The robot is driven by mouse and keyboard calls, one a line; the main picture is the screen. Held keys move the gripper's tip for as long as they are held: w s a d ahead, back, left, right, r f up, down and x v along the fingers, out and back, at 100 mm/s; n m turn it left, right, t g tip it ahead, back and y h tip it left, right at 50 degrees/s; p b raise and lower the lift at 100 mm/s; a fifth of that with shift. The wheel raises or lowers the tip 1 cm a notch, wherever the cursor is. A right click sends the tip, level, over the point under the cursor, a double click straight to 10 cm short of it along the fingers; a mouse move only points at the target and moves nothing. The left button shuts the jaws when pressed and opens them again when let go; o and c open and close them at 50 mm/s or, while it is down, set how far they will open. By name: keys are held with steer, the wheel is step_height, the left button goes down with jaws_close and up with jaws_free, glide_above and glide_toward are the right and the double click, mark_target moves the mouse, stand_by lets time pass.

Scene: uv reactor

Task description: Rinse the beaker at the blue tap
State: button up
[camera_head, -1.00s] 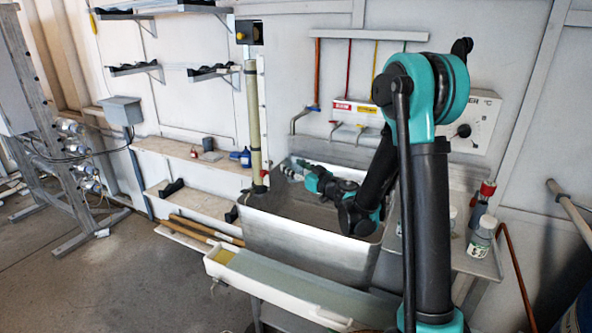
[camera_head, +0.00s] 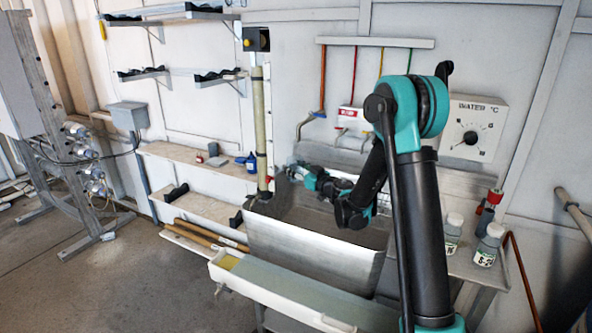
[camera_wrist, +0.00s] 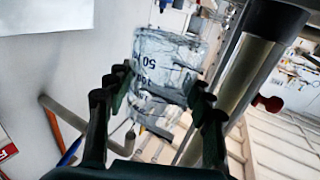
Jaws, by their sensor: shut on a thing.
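In the wrist view a clear beaker (camera_wrist: 168,62) with dark printed marks, one reading 50, sits between the two black fingers of my gripper (camera_wrist: 160,90). The gripper is shut on it, and the beaker looks tilted in the picture. In the head view my gripper (camera_head: 290,172) is over the back left part of the metal sink (camera_head: 310,248), and the beaker is too small there to make out. An orange pipe (camera_head: 323,75) comes down the wall to a bluish tap (camera_head: 318,113), above and right of the gripper. A blue part (camera_wrist: 70,150) also shows in the wrist view.
Red, yellow and green pipes and a red-labelled box (camera_head: 350,118) are beside the tap. A yellowish upright pole (camera_head: 259,125) stands left of the gripper. Bottles (camera_head: 488,245) stand on the right shelf. A long tray (camera_head: 290,290) runs along the sink's front.

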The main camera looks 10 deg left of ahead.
stand_by(0.7)
steer(key=shift+s+d, duration=0.15)
steer(key=shift+d, duration=0.4)
steer(key=shift+a, duration=0.15)
steer(key=shift+w+a, duration=0.2)
steer(key=shift+a, duration=0.25)
steer(key=shift+d, duration=0.2)
steer(key=shift+s+d, duration=0.2)
steer(key=shift+d, duration=0.2)
steer(key=s+a, duration=0.3)
steer(key=s, duration=0.4)
steer(key=shift+s, duration=0.25)
stand_by(0.6)
